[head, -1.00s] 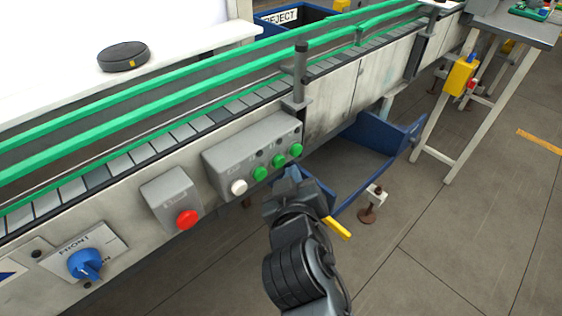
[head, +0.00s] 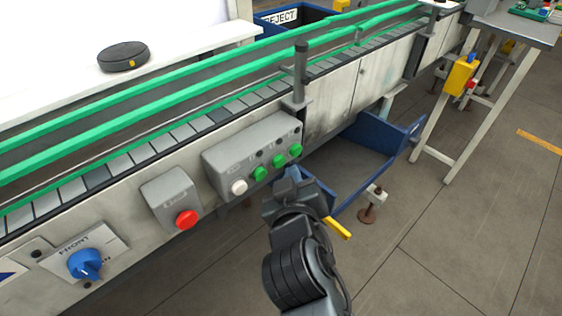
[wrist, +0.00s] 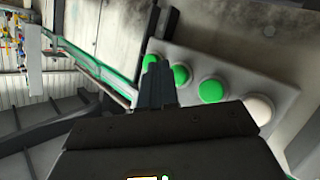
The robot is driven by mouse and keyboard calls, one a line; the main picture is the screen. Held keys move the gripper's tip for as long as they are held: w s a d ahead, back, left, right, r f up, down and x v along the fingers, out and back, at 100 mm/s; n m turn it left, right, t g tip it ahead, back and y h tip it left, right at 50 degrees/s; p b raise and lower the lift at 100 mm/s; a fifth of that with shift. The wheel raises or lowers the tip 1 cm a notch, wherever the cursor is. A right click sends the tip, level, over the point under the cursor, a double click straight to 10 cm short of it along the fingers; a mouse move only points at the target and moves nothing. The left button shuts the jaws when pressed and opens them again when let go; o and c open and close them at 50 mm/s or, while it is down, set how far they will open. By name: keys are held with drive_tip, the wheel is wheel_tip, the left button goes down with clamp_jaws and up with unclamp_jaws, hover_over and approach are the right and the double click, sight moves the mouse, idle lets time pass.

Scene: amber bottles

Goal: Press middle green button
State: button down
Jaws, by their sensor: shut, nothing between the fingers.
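A grey button box (head: 225,160) on the conveyor's side has one white button (head: 238,187) and three green ones in a row. The middle green button (head: 279,160) sits between the near green button (head: 259,173) and the far green button (head: 295,150). In the wrist view the middle green button (wrist: 181,75) shows just right of my fingertips, and the far green button (wrist: 152,59) is partly hidden behind them. My gripper (head: 292,174) is shut and empty, just in front of the box's green end. I cannot tell whether it touches a button.
A red button (head: 187,219) on its own box and a blue rotary knob (head: 86,264) lie to the left along the conveyor side. A blue bin (head: 365,160) is below and behind my gripper. A black post (head: 301,75) rises above the button box.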

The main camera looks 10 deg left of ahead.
drive_tip(key=shift+a, duration=0.1)
drive_tip(key=shift+w+a, duration=0.25)
idle(0.3)
drive_tip(key=shift+w+a+b, duration=0.3)
drive_tip(key=shift+a, duration=0.05)
idle(0.8)
drive_tip(key=shift+s+d, duration=0.1)
drive_tip(key=shift+s+d+p, duration=0.35)
drive_tip(key=shift+s+d, duration=0.1)
drive_tip(key=shift+d, duration=0.15)
idle(0.3)
drive_tip(key=s+d+p, duration=0.1)
drive_tip(key=d, duration=0.1)
drive_tip(key=s+d, duration=0.2)
drive_tip(key=shift+p, duration=0.35)
idle(0.7)
